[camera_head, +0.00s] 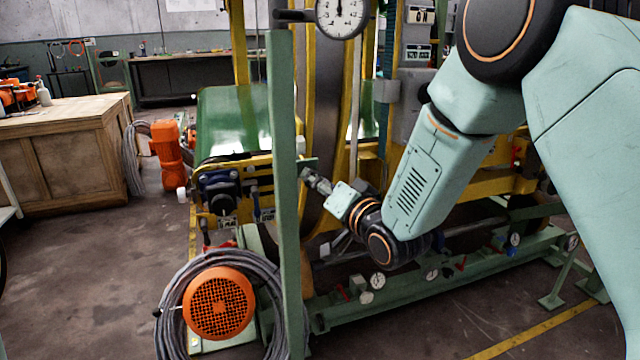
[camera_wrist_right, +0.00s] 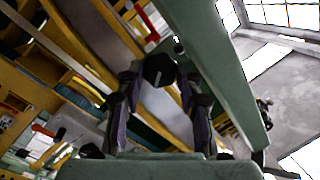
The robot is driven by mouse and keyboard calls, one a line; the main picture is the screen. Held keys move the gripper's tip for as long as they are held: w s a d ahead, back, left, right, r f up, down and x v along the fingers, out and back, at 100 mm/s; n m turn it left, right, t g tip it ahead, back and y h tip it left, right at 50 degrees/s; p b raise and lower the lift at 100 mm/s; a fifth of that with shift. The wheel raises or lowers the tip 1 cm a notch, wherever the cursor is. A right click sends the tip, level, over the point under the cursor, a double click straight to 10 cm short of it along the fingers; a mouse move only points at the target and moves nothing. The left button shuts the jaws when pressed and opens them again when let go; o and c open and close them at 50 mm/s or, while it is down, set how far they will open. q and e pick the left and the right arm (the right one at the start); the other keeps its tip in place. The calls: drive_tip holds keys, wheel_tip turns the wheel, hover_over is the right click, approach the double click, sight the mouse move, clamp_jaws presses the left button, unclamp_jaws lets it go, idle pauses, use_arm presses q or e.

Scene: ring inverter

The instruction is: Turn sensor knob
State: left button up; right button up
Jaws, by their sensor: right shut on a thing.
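The sensor knob (camera_wrist_right: 159,70) shows as a dark, many-sided knob in the right wrist view, between the fingertips of my right gripper (camera_wrist_right: 161,82). The two fingers stand on either side of it and are shut on it. In the head view, my right gripper (camera_head: 313,178) reaches left to a small plate beside the green upright post (camera_head: 286,200). There the knob is too small or too hidden to make out. My left gripper is in neither view.
The green post stands close to my right gripper. Yellow machine framing (camera_head: 485,185) lies behind my arm. An orange motor (camera_head: 218,303) with coiled cable (camera_head: 172,310) is at the front left. A round gauge (camera_head: 342,16) hangs above. Open floor (camera_head: 90,270) lies to the left.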

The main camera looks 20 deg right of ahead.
drive_tip(key=shift+c, duration=1.2)
drive_tip(key=shift+w+d+f+m+t+y+p, duration=0.15)
drive_tip(key=shift+m+t+y, duration=0.3)
drive_tip(key=shift+m, duration=1)
drive_tip(key=shift+s+a+f+m+t+y+p, duration=0.15)
drive_tip(key=shift+m+y, duration=0.4)
drive_tip(key=shift+m, duration=0.85)
drive_tip(key=shift+w+d+f+m+t+y+p, duration=0.2)
drive_tip(key=shift+m+t+y, duration=0.25)
drive_tip(key=shift+m, duration=1)
drive_tip(key=shift+s+r, duration=0.1)
drive_tip(key=o, duration=0.9)
